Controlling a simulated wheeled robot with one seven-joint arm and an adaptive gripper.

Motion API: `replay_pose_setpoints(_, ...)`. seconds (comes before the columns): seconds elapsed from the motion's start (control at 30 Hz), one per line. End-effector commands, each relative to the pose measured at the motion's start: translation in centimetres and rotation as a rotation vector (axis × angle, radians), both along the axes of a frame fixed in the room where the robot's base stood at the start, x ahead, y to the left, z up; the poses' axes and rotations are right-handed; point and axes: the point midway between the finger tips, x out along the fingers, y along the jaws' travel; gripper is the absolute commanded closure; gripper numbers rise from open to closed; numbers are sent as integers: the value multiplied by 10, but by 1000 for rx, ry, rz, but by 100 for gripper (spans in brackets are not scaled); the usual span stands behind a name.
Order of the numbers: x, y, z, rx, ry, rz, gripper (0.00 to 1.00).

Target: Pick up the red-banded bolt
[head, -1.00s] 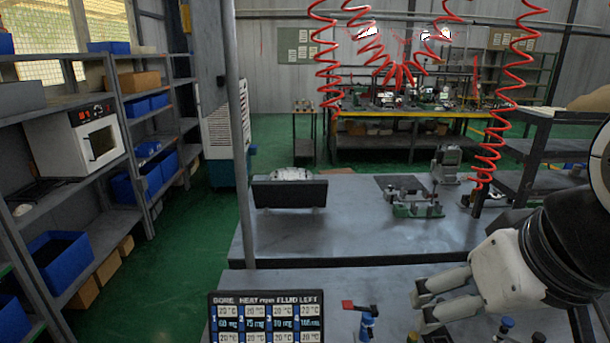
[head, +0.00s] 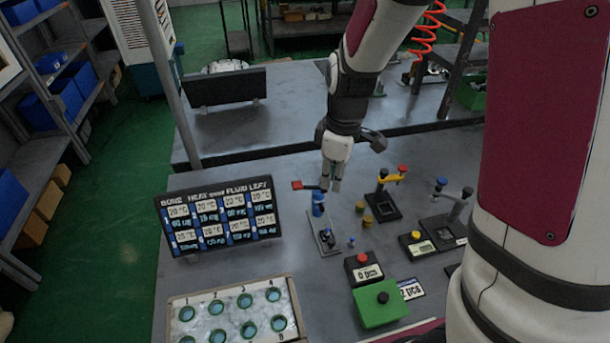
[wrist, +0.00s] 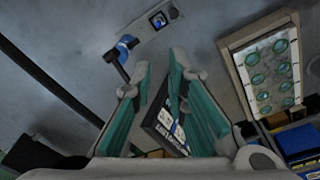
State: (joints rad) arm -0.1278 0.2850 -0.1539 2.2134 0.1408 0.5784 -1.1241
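I cannot make out a red-banded bolt in either current view. My gripper (head: 331,186) points down over the front table, beside a blue valve (head: 318,205) with a red handle (head: 304,186). In the wrist view my gripper (wrist: 158,66) has its two green-lined fingers apart, with nothing held between them. The blue valve (wrist: 126,44) shows there past the left fingertip. Small brass-coloured pieces (head: 367,221) and a small blue-topped piece (head: 351,242) stand on the table; no red band is discernible on them.
A label panel (head: 220,215) stands at left. A tray with round holes (head: 290,297) is in front. Several valve and button blocks, including a yellow-handled one (head: 382,205) and a green box (head: 381,303), crowd the right. Bare table lies behind the panel.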

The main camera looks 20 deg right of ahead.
Motion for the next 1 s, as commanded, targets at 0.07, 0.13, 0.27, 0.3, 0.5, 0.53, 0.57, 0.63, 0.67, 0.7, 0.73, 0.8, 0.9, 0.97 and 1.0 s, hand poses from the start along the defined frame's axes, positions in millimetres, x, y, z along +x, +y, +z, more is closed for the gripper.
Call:
replay_pose_setpoints(0.07, 7, -1, -25, -14, 28, 61, 86)
replay_pose_setpoints(0.13, 10, -2, -41, -24, 47, 107, 86)
replay_pose_setpoints(0.27, 14, -5, -60, -35, 63, 163, 86)
replay_pose_setpoints(0.3, 15, -5, -64, -37, 67, 172, 86)
replay_pose_setpoints(0.5, 14, -5, -83, -39, 75, 187, 86)
replay_pose_setpoints(0.53, 14, -5, -88, -39, 75, 187, 86)
replay_pose_setpoints(0.57, 14, -5, -94, -39, 75, 187, 86)
replay_pose_setpoints(0.63, 14, -5, -107, -39, 75, 186, 86)
replay_pose_setpoints(0.67, 14, -5, -113, -39, 76, 187, 86)
replay_pose_setpoints(0.7, 14, -5, -120, -39, 75, 186, 86)
replay_pose_setpoints(0.73, 13, -5, -125, -39, 75, 186, 86)
replay_pose_setpoints(0.8, 14, -5, -135, -39, 74, 185, 86)
replay_pose_setpoints(0.9, 15, -5, -146, -39, 72, 185, 86)
replay_pose_setpoints(0.97, 15, -5, -150, -39, 72, 185, 86)
replay_pose_setpoints(1.0, 15, -5, -152, -40, 71, 185, 86)
